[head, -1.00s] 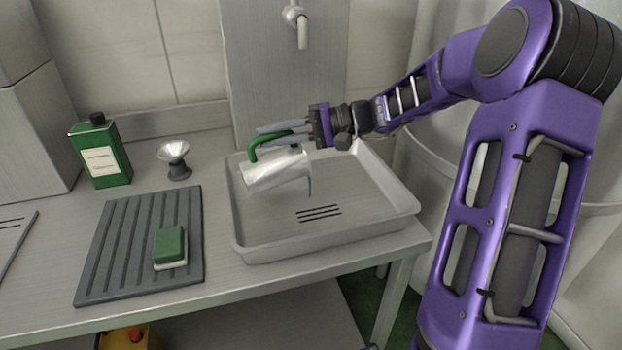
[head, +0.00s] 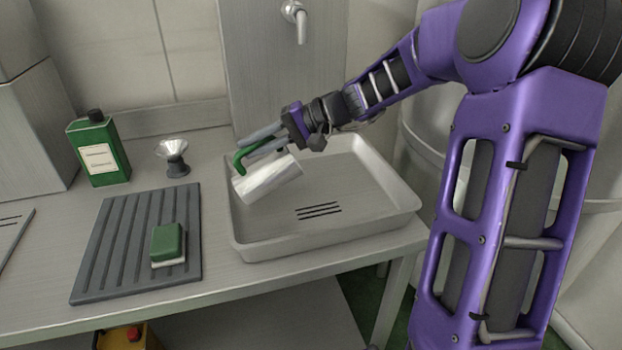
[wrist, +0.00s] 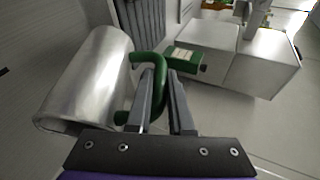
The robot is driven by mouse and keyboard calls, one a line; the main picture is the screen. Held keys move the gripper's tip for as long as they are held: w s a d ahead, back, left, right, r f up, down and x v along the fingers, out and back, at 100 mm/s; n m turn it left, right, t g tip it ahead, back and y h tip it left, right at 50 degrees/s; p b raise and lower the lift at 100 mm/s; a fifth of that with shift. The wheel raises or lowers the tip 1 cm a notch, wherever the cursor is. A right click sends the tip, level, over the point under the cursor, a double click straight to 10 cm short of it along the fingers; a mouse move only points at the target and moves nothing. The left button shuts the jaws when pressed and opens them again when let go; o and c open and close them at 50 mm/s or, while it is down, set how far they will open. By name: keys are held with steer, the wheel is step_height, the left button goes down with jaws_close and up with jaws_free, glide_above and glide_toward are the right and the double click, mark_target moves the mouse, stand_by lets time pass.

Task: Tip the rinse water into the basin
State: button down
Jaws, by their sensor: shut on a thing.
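A shiny metal jug (head: 268,178) with a green handle (head: 240,158) hangs in the air over the left part of the shallow metal basin (head: 335,238). The jug lies strongly tilted, its right end higher than its left. No stream of water shows now, and the inside of the jug is hidden. My gripper (head: 262,143) is shut on the handle from the upper right. In the wrist view the handle (wrist: 158,62) passes between my fingers, and the jug's metal body (wrist: 88,82) is left of them.
A tap (head: 298,20) is on the back panel above the basin. Left of the basin are a ribbed grey mat (head: 120,240) with a green-topped sponge or brush (head: 168,243), a small funnel (head: 173,155), and a green bottle (head: 100,150). The basin's right half is free.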

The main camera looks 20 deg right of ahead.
mark_target(236, 153)
steer(key=shift+s+a+f+h, duration=0.1)
steer(key=shift+a+f+h, duration=0.05)
steer(key=shift+a+h, duration=0.35)
steer(key=shift+s+a+n+h+p, duration=0.1)
steer(key=shift+a+n+h+p, duration=0.3)
steer(key=shift+a+h, duration=0.3)
steer(key=shift+a+f+n+h+p, duration=0.15)
steer(key=shift+a+h+p, duration=0.2)
steer(key=shift+h, duration=0.25)
steer(key=shift+a+r+n+h+p, duration=0.1)
steer(key=shift+a+n+h+p, duration=0.1)
steer(key=shift+h+p, duration=0.3)
steer(key=shift+s+a+f+n+h+p, duration=0.1)
steer(key=shift+a+f+n+h+p, duration=0.05)
steer(key=shift+a+h+p, duration=0.45)
steer(key=shift+s+a+f+n+h+p, duration=0.1)
steer(key=shift+a+h+p, duration=0.35)
steer(key=shift+h, duration=0.15)
steer(key=a+h, duration=0.1)
steer(key=a+f+h, duration=0.1)
steer(key=h, duration=0.1)
steer(key=a+f+n+h, duration=0.1)
steer(key=h, duration=0.1)
steer(key=shift+s+a+f+t, duration=0.1)
steer(key=shift+s+a+t, duration=0.05)
steer(key=shift+a+t, duration=0.2)
steer(key=shift+h, duration=0.3)
